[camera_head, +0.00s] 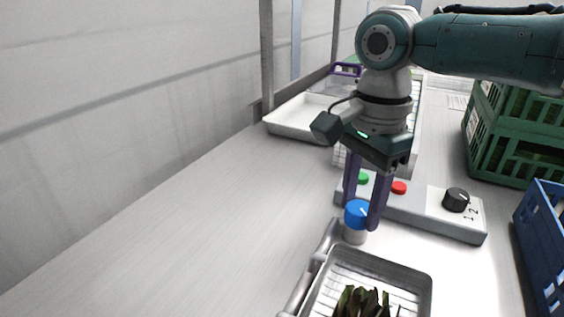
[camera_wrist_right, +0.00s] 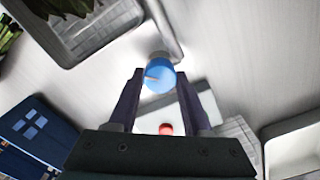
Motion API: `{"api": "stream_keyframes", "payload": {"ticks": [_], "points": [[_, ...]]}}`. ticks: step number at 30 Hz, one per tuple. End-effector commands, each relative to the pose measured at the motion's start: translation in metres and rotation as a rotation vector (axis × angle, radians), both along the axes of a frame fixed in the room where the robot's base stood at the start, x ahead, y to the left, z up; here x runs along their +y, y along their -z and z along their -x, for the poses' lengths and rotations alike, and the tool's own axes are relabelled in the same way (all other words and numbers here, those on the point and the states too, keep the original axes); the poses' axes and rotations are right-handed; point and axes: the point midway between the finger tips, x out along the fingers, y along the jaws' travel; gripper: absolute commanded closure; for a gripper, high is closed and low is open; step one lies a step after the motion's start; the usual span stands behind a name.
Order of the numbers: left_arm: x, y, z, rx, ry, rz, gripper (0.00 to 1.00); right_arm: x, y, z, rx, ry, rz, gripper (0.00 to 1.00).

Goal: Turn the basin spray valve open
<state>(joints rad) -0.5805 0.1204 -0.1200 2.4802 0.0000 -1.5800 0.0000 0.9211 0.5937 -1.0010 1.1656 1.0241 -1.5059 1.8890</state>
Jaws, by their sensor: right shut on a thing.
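The spray valve has a blue round knob (camera_head: 357,213) with a pale pointer mark, on a grey stem beside the basin (camera_head: 425,270). My right gripper (camera_head: 362,220) reaches down from above, with its two purple fingers on either side of the knob, shut on it. In the right wrist view the blue knob (camera_wrist_right: 160,76) sits between the fingertips (camera_wrist_right: 157,80), and its pointer mark shows as an orange-brown line. The metal basin holds dark green leaves (camera_head: 362,303). My left gripper is not in view.
Behind the valve is a grey control box (camera_head: 425,215) with a green button (camera_head: 363,178), a red button (camera_head: 399,187) and a black dial (camera_head: 456,199). Green crates (camera_head: 500,150) and a blue crate (camera_head: 541,245) stand at right. A white tray (camera_head: 290,122) lies at the back. The left counter is clear.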

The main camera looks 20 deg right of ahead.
Motion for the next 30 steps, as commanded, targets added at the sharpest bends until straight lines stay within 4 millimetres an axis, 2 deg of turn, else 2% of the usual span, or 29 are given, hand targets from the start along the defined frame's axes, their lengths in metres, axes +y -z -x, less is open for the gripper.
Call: {"api": "stream_keyframes", "payload": {"ticks": [8, 19, 30], "points": [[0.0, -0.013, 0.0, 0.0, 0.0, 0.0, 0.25, 0.001, -0.004, 0.001, 0.003, -0.029, -0.003, 1.0], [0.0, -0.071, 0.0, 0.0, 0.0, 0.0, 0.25, 0.002, -0.007, 0.002, 0.008, -0.256, -0.007, 1.0], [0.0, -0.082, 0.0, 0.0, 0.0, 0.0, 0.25, 0.002, -0.001, 0.0, 0.004, -0.609, -0.004, 1.0]]}}
